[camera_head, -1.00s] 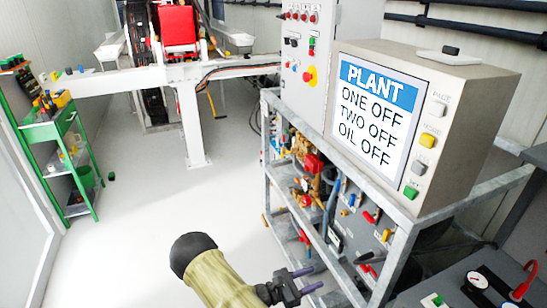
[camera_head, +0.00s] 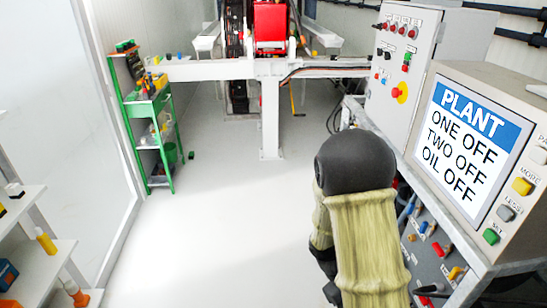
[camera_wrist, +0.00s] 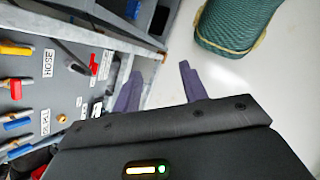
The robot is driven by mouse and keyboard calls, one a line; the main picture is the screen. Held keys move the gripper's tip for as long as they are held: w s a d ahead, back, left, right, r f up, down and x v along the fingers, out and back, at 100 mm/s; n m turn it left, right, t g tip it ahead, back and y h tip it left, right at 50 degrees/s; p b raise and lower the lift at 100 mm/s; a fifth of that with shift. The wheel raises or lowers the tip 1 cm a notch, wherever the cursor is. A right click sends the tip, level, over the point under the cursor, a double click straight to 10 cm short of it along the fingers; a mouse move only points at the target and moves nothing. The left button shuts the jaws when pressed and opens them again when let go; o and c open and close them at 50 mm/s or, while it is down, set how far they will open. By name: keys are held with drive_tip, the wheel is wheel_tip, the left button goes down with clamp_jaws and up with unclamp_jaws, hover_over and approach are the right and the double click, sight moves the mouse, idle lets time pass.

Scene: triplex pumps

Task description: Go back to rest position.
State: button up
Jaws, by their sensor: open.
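My gripper (camera_wrist: 160,88) shows in the wrist view with its two purple fingers spread apart and nothing between them. It is open and hangs over the white floor beside the grey valve panel. In the head view my arm, in a tan sleeve with a black elbow, stands folded in front of the panel rack, and the gripper's fingers are hidden. The plant screen (camera_head: 467,125) at the right reads ONE OFF, TWO OFF, OIL OFF.
The valve panel (camera_wrist: 62,85) with coloured handles is close to my gripper. A control cabinet (camera_head: 400,85) stands behind the screen. A green tool rack (camera_head: 163,140) is at the far left, and white shelves (camera_head: 42,262) are nearer. The floor (camera_head: 220,230) between is clear.

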drive_tip(key=s+a+r+m+t+y+p, duration=0.1)
drive_tip(key=a+r+m+t+y, duration=0.1)
drive_tip(key=r, duration=0.5)
drive_tip(key=a+r+m+t+y+p, duration=0.2)
drive_tip(key=a+r+m+t+y, duration=0.1)
drive_tip(key=r, duration=0.5)
drive_tip(key=shift+s+a+m+t+y, duration=0.3)
drive_tip(key=shift+s+a+m+t, duration=0.1)
drive_tip(key=shift+m+t, duration=0.4)
drive_tip(key=shift+w, duration=0.1)
